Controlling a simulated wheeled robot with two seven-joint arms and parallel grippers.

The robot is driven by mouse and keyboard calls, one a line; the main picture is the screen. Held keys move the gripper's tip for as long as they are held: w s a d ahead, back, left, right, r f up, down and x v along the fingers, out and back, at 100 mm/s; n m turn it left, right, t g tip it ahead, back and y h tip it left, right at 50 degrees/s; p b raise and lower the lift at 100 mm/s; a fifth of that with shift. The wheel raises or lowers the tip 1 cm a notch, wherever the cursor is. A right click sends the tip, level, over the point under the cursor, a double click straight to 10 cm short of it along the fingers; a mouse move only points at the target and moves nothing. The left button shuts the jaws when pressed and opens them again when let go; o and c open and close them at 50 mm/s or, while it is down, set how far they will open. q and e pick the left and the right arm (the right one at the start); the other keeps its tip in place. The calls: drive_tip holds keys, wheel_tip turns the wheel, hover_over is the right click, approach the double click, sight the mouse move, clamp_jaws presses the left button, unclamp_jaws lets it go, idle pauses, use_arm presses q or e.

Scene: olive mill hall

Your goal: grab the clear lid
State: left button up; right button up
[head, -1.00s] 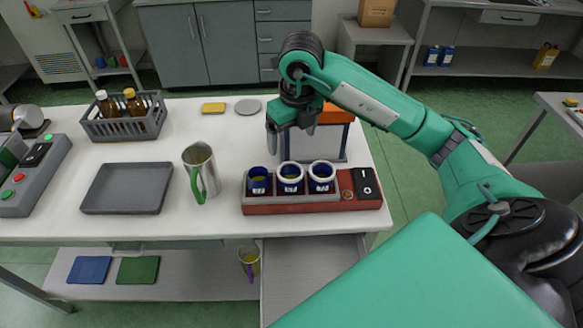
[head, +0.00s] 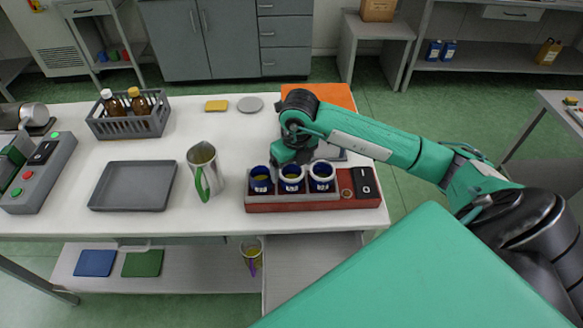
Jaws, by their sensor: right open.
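I cannot make out a clear lid for certain. A flat grey round disc (head: 250,104), possibly a lid, lies at the back of the white table. My right gripper (head: 278,164) points down just behind the blue cups in the red holder, to the right of the disc and nearer to me. It is open; its fingertips are partly hidden by the cups, and I cannot tell what lies beneath them. The left cup (head: 260,186) has a dark rim. The middle cup (head: 292,187) and right cup (head: 322,185) have pale rims. My left gripper is out of view.
The red holder (head: 360,203) stands near the front edge. Left of it are a metal jug (head: 202,158) with a green handle and a grey tray (head: 133,206). A bottle crate (head: 128,130) and yellow block (head: 216,105) are behind. An orange-topped box (head: 335,95) stands behind my arm.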

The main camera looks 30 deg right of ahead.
drive_tip(key=c, duration=1)
drive_tip(key=shift+c, duration=0.2)
